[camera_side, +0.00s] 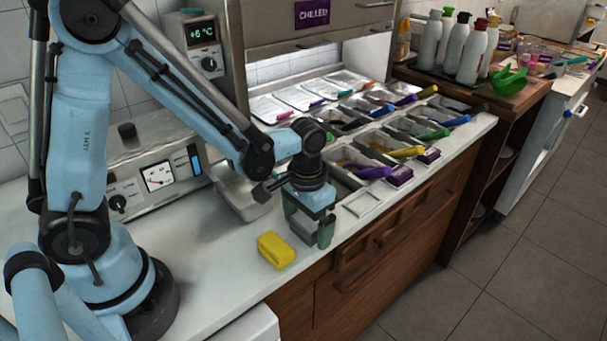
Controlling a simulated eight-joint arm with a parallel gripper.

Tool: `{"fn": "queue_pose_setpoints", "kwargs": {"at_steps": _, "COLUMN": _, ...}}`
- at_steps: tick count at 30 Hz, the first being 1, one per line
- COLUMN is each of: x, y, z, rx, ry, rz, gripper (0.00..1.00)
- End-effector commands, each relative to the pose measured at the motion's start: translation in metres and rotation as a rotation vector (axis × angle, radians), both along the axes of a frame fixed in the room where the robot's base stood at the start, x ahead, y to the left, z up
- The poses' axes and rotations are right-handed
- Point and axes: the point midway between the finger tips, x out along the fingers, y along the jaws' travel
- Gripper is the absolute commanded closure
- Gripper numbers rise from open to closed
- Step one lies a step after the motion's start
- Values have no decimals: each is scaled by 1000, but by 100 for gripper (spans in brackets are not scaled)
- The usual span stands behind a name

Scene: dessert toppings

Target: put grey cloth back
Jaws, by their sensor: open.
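My gripper (308,226) points down over the white counter, right of a yellow block-like cloth (277,250). Its jaws are open. A grey block-like thing, which looks like the grey cloth (302,229), sits between the two dark green fingers, low near the counter. The fingers hide part of it, and I cannot tell whether they touch it. The yellow cloth lies apart from the gripper, to its left and nearer the camera.
An empty pale square outline (363,202) lies on the counter right of my gripper. Behind it, topping bins (352,165) with coloured handles stand in rows. A grey metal container (243,197) is behind left. The counter's front edge is close.

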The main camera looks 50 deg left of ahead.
Motion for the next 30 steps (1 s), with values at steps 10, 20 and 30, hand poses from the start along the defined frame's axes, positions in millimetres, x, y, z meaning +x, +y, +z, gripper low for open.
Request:
{"fn": "queue_pose_setpoints", "kwargs": {"at_steps": 10, "x": -1, "y": 0, "z": 37, "rx": 0, "ry": 0, "rz": 0, "gripper": 5}}
{"fn": "queue_pose_setpoints", "kwargs": {"at_steps": 20, "x": 0, "y": 0, "z": 86, "rx": 0, "ry": 0, "rz": 0, "gripper": 5}}
{"fn": "queue_pose_setpoints", "kwargs": {"at_steps": 30, "x": 0, "y": 0, "z": 119, "rx": 0, "ry": 0, "rz": 0, "gripper": 5}}
